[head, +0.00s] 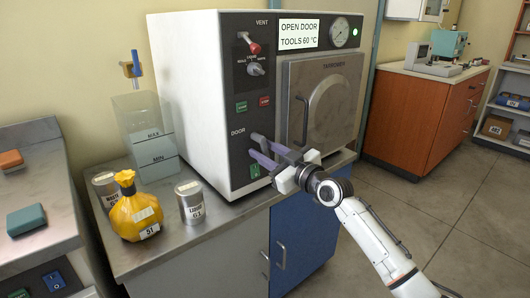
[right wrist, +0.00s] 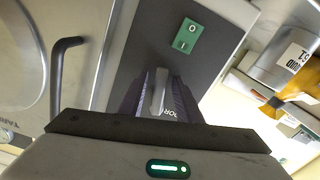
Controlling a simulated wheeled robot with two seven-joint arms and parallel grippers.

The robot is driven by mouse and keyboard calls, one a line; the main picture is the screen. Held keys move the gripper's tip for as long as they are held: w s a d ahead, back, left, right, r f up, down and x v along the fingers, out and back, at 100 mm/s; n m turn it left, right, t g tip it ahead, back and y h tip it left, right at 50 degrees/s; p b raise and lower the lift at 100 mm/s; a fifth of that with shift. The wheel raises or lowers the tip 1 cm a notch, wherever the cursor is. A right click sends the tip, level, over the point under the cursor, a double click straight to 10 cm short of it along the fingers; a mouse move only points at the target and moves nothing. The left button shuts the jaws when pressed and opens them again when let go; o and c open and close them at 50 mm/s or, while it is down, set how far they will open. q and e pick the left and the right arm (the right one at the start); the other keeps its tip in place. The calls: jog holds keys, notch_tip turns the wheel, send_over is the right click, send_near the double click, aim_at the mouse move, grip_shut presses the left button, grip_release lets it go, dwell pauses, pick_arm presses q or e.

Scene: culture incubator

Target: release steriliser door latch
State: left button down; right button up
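The white steriliser (head: 205,85) stands on the bench, with its square grey door (head: 335,95) closed at the front. The dark control panel carries a DOOR label and a light grey latch lever (right wrist: 158,92). My right gripper (head: 252,145) reaches the lower panel by that label. In the right wrist view its two dark fingers (right wrist: 163,90) stand apart, one on each side of the lever, with a narrow gap showing. In the head view the fingers hide the latch. Firm contact cannot be made out. My left gripper is out of view.
The door's bar handle (head: 303,120) is just right of my gripper. Open floor (head: 440,215) lies to the right.

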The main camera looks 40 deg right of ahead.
grip_shut()
jog(key=shift+a+r+m+p, duration=0.1)
jog(key=shift+a+m+p, duration=0.05)
jog(key=shift+m+p, duration=0.4)
jog(key=shift+a+m+p, duration=0.15)
jog(key=shift+m+p, duration=0.2)
jog(key=shift+p, duration=0.1)
jog(key=shift+a+f+m+p, duration=0.2)
jog(key=shift+m+p, duration=0.1)
jog(key=shift+m, duration=0.5)
grip_release()
